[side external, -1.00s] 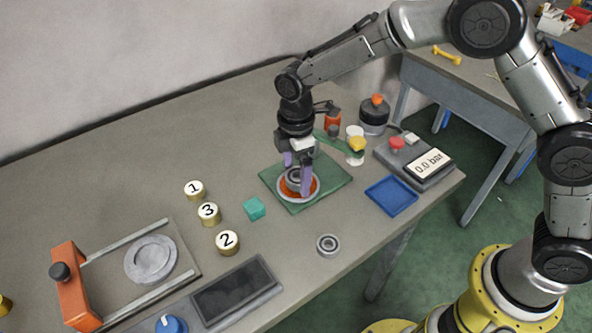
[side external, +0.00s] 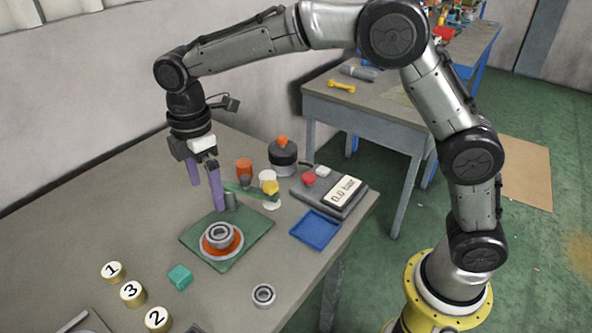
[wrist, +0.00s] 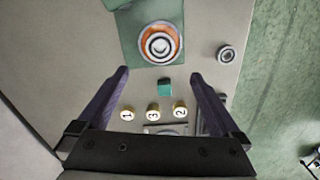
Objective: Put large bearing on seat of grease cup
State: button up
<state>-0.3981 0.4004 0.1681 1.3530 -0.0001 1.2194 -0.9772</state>
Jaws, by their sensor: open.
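The large bearing (side external: 219,233), a grey metal ring, sits in the middle of the orange-lined, pale-rimmed grease cup (side external: 234,251) on the green mat. It looks level; how fully it is seated I cannot tell. In the wrist view the bearing (wrist: 160,45) appears roughly centred inside the cup's orange ring (wrist: 148,32). My gripper (side external: 207,196) is open and empty, with purple fingers pointing down. It is above and behind the cup, clear of the bearing. In the wrist view my fingers (wrist: 159,73) are spread with nothing between them.
A smaller bearing (side external: 263,294) lies on the table at the front. A teal cube (side external: 180,277) and numbered brass caps (side external: 132,292) lie left of it. A blue tray (side external: 315,230), a pressure box (side external: 337,193) and several bottles (side external: 283,158) stand right and behind.

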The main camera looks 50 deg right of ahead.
jog(key=s+d+r+m+t, duration=0.2)
jog(key=s+d+r+m, duration=0.2)
jog(key=s+d+r, duration=0.3)
jog(key=s+d+m+t, duration=0.1)
jog(key=s+d+m, duration=0.2)
jog(key=s, duration=0.4)
jog(key=s+d+f+m+t, duration=0.1)
jog(key=s+d+m, duration=0.3)
jog(key=s+m, duration=0.1)
jog(key=s+d+m+t, duration=0.1)
jog(key=s+d+m, duration=0.2)
jog(key=s, duration=0.5)
jog(key=shift+s+d+f+m+t, duration=0.3)
jog(key=shift+s+d+m, duration=0.1)
jog(key=shift+d, duration=0.35)
